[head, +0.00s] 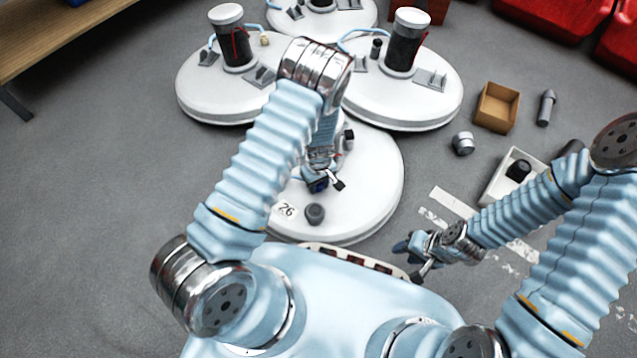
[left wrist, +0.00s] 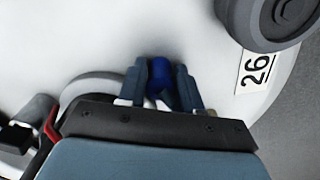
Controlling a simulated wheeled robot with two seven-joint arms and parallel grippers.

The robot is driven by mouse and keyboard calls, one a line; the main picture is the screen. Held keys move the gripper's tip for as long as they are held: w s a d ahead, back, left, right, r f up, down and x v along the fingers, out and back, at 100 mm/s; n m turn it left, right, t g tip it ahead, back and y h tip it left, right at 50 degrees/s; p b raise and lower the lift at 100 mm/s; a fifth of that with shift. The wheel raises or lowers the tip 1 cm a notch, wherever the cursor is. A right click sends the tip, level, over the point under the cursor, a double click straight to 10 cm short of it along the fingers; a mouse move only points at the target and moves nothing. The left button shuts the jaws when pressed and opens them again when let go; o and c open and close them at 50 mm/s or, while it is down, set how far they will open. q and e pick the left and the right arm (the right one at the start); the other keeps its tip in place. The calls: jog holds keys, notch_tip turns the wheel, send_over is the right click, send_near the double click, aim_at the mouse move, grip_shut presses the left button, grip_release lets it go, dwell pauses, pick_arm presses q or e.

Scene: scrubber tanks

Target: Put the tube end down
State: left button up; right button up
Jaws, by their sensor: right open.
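The nearest white round tank lid (head: 368,195) bears a label "26" (head: 286,209) and a grey round cap (head: 315,214). My left gripper (head: 322,185) is low over this lid. In the left wrist view my left gripper (left wrist: 161,86) has its two fingers closed against the sides of a short dark blue cylinder, seemingly the tube end (left wrist: 159,72). The lid (left wrist: 90,35) lies beneath it; whether the blue piece touches the lid I cannot tell. The rest of the tube is hidden by my arm. My right gripper (head: 418,258) is open beside my base, away from the lid.
Other white lids with dark cylinders and light blue tubes stand behind, left (head: 215,98) and right (head: 445,100). At right on the floor are a cardboard box (head: 484,115), a white tray (head: 493,195) and loose grey parts. A bench (head: 50,45) is at upper left. The left floor is clear.

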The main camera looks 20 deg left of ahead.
pick_arm(q)
jog(key=shift+o, duration=1.4)
